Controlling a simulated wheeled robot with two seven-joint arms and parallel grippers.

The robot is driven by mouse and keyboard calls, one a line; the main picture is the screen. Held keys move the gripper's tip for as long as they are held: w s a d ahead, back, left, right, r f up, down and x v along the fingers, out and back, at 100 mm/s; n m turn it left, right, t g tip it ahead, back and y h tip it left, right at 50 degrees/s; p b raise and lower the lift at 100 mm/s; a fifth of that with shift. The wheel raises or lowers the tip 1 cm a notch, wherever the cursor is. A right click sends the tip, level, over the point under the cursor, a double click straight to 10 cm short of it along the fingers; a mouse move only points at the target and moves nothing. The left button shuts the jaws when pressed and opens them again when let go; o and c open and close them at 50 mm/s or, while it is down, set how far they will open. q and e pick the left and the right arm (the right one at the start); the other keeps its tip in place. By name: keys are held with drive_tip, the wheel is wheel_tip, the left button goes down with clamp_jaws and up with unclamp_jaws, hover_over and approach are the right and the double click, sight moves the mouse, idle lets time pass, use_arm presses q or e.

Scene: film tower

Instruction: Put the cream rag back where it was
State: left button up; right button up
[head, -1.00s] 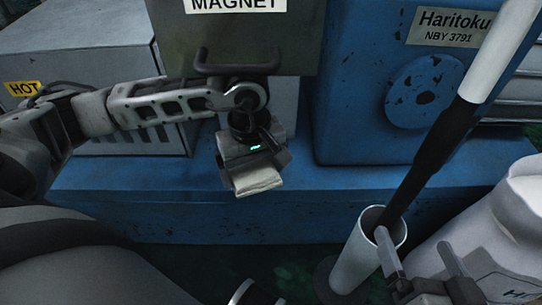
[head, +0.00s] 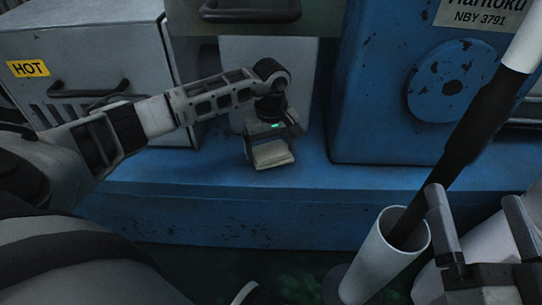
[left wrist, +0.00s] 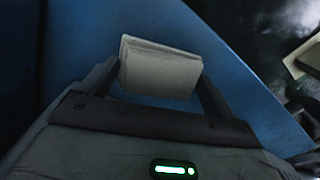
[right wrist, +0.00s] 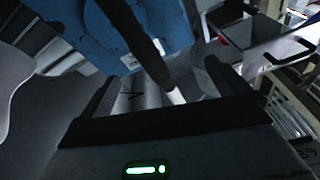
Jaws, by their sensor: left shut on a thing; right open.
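The cream rag (head: 272,154) is a folded, pale block in the head view, between the fingers of my left gripper (head: 270,150). My left gripper is shut on it, low over the blue ledge (head: 190,184). I cannot tell if the rag touches the ledge. The left wrist view shows the layered rag (left wrist: 160,69) between both fingertips, with blue surface behind it. My right gripper (head: 478,200) is open at the lower right of the head view, beside a dark rod. It also shows in the right wrist view (right wrist: 165,85), with nothing held between its fingers.
A white tube (head: 376,265) holds a dark rod (head: 450,145) with a white end. A grey box with a HOT label (head: 28,68) stands at the left. The ledge's front part is bare.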

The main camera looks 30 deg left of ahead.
sight(271, 151)
use_arm(q)
drive_tip(key=shift+f, duration=0.85)
use_arm(e)
drive_tip(key=shift+w+r+n+t+y, duration=0.1)
drive_tip(key=shift+r+n+t+y, duration=0.35)
drive_tip(key=shift+r+n, duration=0.35)
use_arm(q)
drive_tip(key=shift+f+b, duration=0.15)
drive_tip(key=shift+b, duration=0.15)
use_arm(e)
drive_tip(key=shift+r, duration=0.1)
use_arm(q)
drive_tip(key=o, duration=0.7)
wheel_tip(271, 151, up, 12)
drive_tip(key=p, duration=0.5)
use_arm(e)
wheel_tip(271, 151, down, 7)
drive_tip(key=s+m+g+h, duration=0.2)
drive_tip(key=m+g, duration=0.2)
drive_tip(key=shift+s+a+r, duration=0.15)
drive_tip(key=shift+a+r, duration=0.05)
drive_tip(key=shift+a, duration=0.1)
drive_tip(key=shift+h, duration=0.25)
